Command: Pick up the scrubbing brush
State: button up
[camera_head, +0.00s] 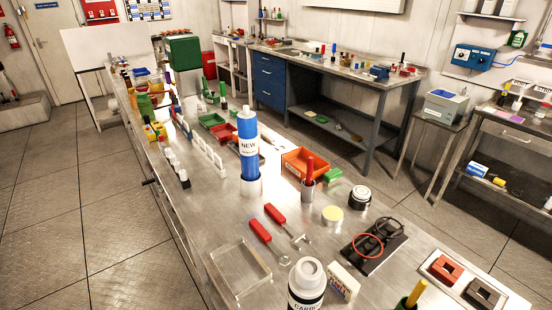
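I cannot tell for certain which thing is the scrubbing brush. A red handle (310,168) stands upright in a small grey cup (307,191) in the middle of the long metal bench (225,212); its lower end is hidden. A small green block (333,174) lies just right of the cup. A yellow handle (416,293) rises from a dark green holder at the bottom edge, partly cut off. My gripper is not in view.
A tall blue cylinder (247,150) labelled NEW stands upright on the bench. Floor is open on the left.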

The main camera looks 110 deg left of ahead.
aim_at(334, 176)
jog(key=u, duration=2)
